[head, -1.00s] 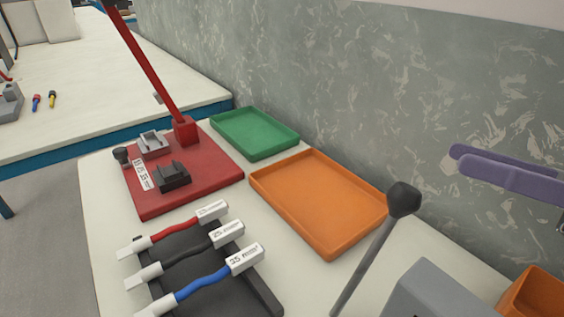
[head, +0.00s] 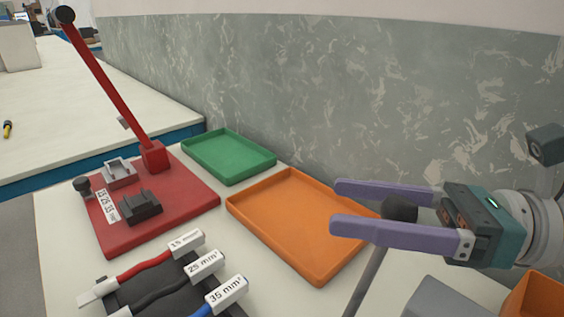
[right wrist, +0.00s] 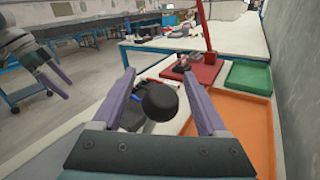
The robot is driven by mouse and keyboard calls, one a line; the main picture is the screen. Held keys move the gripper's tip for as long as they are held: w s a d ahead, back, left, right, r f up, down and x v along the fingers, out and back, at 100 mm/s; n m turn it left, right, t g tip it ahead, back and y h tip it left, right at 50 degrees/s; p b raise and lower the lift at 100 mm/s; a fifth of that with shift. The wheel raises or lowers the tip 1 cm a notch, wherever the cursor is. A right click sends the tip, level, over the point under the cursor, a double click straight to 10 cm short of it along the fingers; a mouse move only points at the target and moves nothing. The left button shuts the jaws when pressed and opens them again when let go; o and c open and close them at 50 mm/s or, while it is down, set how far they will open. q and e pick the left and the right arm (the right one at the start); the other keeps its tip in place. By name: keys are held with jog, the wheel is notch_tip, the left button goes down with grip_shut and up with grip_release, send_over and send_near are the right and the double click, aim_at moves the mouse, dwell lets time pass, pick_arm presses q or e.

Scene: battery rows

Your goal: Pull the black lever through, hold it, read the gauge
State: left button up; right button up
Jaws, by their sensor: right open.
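The black lever is a grey rod with a black knob (head: 399,208), rising at the lower right of the head view. My right gripper (head: 334,206) has its purple fingers open, one on each side of the knob. In the right wrist view the knob (right wrist: 160,104) sits between the fingers (right wrist: 158,74), with a gap on both sides. The rod's base is out of view, and no gauge face shows. A grey housing (head: 437,300) shows at the bottom, beside the rod. My left gripper (right wrist: 62,86) shows small at the left of the right wrist view, fingers apart and empty.
An orange tray (head: 242,229) and a green tray (head: 235,178) lie along the wall. A red press base (head: 185,206) with a tall red handle (head: 108,88) stands left. Labelled cables (head: 204,264) lie in front. An orange bin (head: 535,298) is at the lower right.

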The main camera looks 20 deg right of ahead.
grip_shut()
dwell(0.7)
dwell(0.8)
